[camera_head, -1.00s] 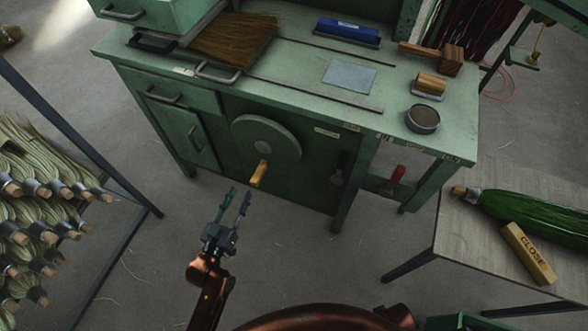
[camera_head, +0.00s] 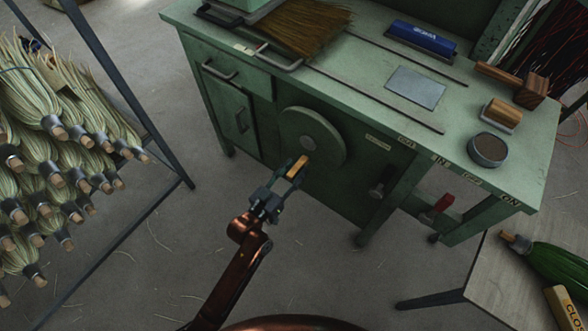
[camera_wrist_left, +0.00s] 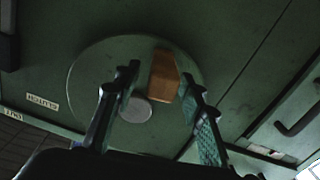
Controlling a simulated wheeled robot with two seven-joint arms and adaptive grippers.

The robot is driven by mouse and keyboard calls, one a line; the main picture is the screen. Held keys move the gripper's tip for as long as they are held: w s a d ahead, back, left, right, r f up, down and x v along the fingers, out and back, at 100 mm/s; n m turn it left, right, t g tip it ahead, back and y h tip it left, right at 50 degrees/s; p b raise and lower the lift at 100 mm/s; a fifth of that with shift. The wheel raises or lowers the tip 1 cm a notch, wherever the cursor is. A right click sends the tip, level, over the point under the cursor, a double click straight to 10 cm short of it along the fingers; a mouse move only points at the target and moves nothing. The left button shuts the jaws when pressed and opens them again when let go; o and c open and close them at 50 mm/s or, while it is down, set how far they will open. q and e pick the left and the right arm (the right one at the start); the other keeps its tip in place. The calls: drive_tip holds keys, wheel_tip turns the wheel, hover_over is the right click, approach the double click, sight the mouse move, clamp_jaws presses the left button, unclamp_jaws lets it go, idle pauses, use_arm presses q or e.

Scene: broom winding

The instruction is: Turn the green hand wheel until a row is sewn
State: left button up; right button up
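The round green hand wheel (camera_head: 325,132) is on the front of the green bench, with a wooden handle (camera_head: 299,165) sticking out at its lower part. My left gripper (camera_head: 289,174) is at the handle, its two fingers apart, one on each side of it. In the left wrist view the wheel (camera_wrist_left: 88,82) fills the middle and the handle (camera_wrist_left: 164,76) shows between the spread fingers (camera_wrist_left: 160,85), nearer the right one. I cannot see a finger pressing on it. My right gripper is out of view.
The green bench (camera_head: 350,85) carries a straw broom head (camera_head: 300,28), a blue block (camera_head: 421,38) and a round tin (camera_head: 488,149). A rack of brooms (camera_head: 50,150) stands at the left. A grey table (camera_head: 500,285) stands at lower right. Bare floor lies between.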

use_arm(q)
clamp_jaws()
idle(0.4)
